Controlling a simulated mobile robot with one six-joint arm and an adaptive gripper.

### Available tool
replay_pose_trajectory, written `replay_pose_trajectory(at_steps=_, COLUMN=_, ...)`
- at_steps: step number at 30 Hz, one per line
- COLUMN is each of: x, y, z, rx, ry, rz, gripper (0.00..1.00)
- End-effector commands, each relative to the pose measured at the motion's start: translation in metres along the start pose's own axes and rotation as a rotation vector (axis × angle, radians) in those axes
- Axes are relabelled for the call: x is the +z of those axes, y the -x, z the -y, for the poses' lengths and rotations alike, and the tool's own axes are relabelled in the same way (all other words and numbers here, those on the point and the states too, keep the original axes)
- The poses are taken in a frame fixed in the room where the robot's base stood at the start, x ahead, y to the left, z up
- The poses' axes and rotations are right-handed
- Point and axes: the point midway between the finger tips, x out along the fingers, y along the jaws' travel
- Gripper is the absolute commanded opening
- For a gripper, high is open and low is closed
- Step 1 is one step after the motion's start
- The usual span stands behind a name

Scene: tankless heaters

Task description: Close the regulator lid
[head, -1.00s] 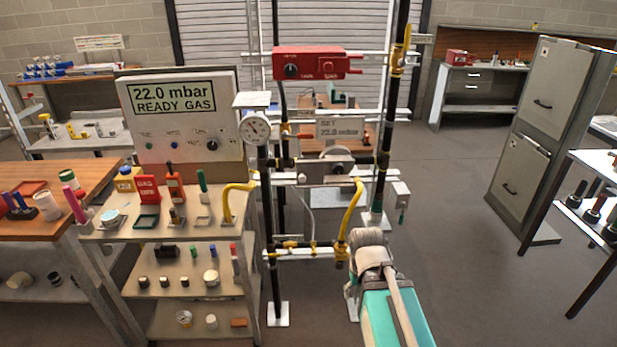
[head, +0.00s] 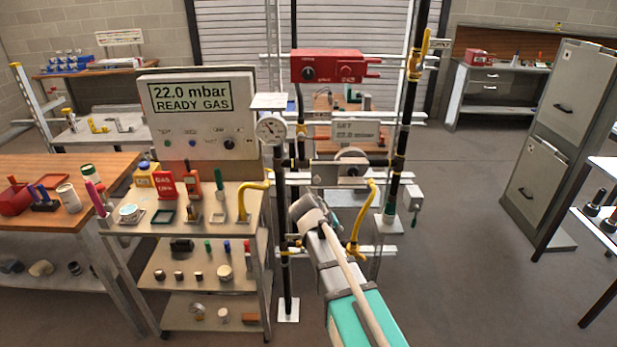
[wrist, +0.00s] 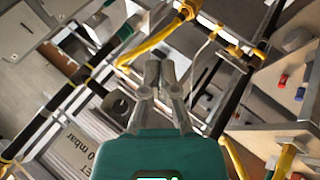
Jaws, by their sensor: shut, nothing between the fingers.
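The regulator (head: 352,170) is a grey body with a round metal disc, mounted on the horizontal pipe below the "SET 22.0 mbar" sign. I cannot tell how far its lid stands open. A round grey part beside the pipe (wrist: 118,104) shows left of my fingers in the wrist view and may be the regulator. My gripper (wrist: 160,66) is shut and empty, its two fingertips together. The fingers appear apart from the pipes. In the head view my arm reaches up to just below and left of the regulator, and its fingers cannot be made out.
A yellow hose (head: 361,222) hangs right of my arm. A dial gauge (head: 270,130) and black uprights stand left. A red control box (head: 328,66) sits above. A loaded trolley (head: 120,222) stands left; open floor lies right.

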Motion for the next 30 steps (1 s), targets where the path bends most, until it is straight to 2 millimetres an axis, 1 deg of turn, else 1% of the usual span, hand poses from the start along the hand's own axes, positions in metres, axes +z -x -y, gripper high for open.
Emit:
replay_pose_trajectory(at_steps=1, x=-0.029, y=0.010, z=0.005, rx=0.044, ry=0.029, rz=-0.047, gripper=0.00)
replay_pose_trajectory(at_steps=2, x=-0.042, y=0.015, z=0.007, rx=0.072, ry=0.045, rz=-0.073, gripper=0.00)
replay_pose_trajectory(at_steps=3, x=-0.059, y=0.024, z=0.011, rx=0.107, ry=0.067, rz=-0.111, gripper=0.00)
replay_pose_trajectory(at_steps=5, x=-0.084, y=0.037, z=0.017, rx=0.160, ry=0.100, rz=-0.168, gripper=0.00)
replay_pose_trajectory(at_steps=6, x=-0.100, y=0.046, z=0.021, rx=0.194, ry=0.121, rz=-0.205, gripper=0.00)
replay_pose_trajectory(at_steps=9, x=-0.135, y=0.070, z=0.034, rx=0.268, ry=0.170, rz=-0.293, gripper=0.00)
replay_pose_trajectory(at_steps=12, x=-0.162, y=0.091, z=0.046, rx=0.325, ry=0.210, rz=-0.362, gripper=0.00)
replay_pose_trajectory(at_steps=15, x=-0.178, y=0.105, z=0.054, rx=0.362, ry=0.235, rz=-0.409, gripper=0.00)
replay_pose_trajectory(at_steps=18, x=-0.185, y=0.113, z=0.058, rx=0.382, ry=0.248, rz=-0.432, gripper=0.00)
replay_pose_trajectory(at_steps=30, x=-0.186, y=0.114, z=0.059, rx=0.386, ry=0.251, rz=-0.438, gripper=0.00)
